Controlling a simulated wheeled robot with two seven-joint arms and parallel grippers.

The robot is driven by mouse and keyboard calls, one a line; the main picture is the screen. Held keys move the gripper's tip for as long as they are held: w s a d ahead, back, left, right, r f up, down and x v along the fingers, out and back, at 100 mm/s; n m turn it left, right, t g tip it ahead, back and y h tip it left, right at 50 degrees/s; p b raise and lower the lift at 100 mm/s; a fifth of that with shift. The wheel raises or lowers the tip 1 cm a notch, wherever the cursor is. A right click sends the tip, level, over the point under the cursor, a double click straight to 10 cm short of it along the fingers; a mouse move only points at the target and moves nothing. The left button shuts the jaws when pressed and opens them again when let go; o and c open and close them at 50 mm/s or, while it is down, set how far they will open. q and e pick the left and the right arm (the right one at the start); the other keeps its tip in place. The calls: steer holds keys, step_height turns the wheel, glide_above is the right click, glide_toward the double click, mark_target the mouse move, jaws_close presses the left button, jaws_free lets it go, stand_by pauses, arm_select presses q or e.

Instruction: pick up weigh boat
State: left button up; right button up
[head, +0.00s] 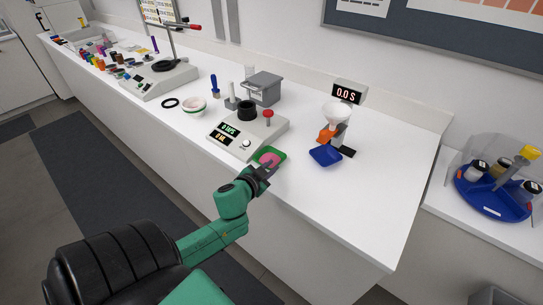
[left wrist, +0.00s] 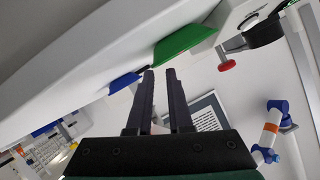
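A green weigh boat (head: 280,153) with pink powder (head: 269,157) in it stands on the white bench at the front of the balance. A blue weigh boat (head: 326,156) lies to its right, below a funnel. My left gripper (head: 267,167) is at the near edge of the green boat in the head view. In the left wrist view my left gripper (left wrist: 159,72) has its two fingers apart with nothing between them. The green boat (left wrist: 186,43) shows past the fingertips to the right, the blue boat (left wrist: 124,81) to the left. My right gripper is not in view.
The balance (head: 247,133) with a black cup and red knob stands just behind the green boat. The funnel stand (head: 337,115) with a display is to the right. A white bowl (head: 194,106) and several jars are farther left. The bench's right end is clear.

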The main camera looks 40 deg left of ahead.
arm_select(q)
steer(key=shift+w+d, duration=0.1)
steer(key=shift+w, duration=0.4)
steer(key=x, duration=0.4)
steer(key=shift+f+p, duration=0.15)
steer(key=shift+p, duration=0.2)
steer(key=shift+w+f, duration=0.25)
steer(key=shift+w, duration=0.05)
steer(key=shift+s+r, duration=0.15)
jaws_close()
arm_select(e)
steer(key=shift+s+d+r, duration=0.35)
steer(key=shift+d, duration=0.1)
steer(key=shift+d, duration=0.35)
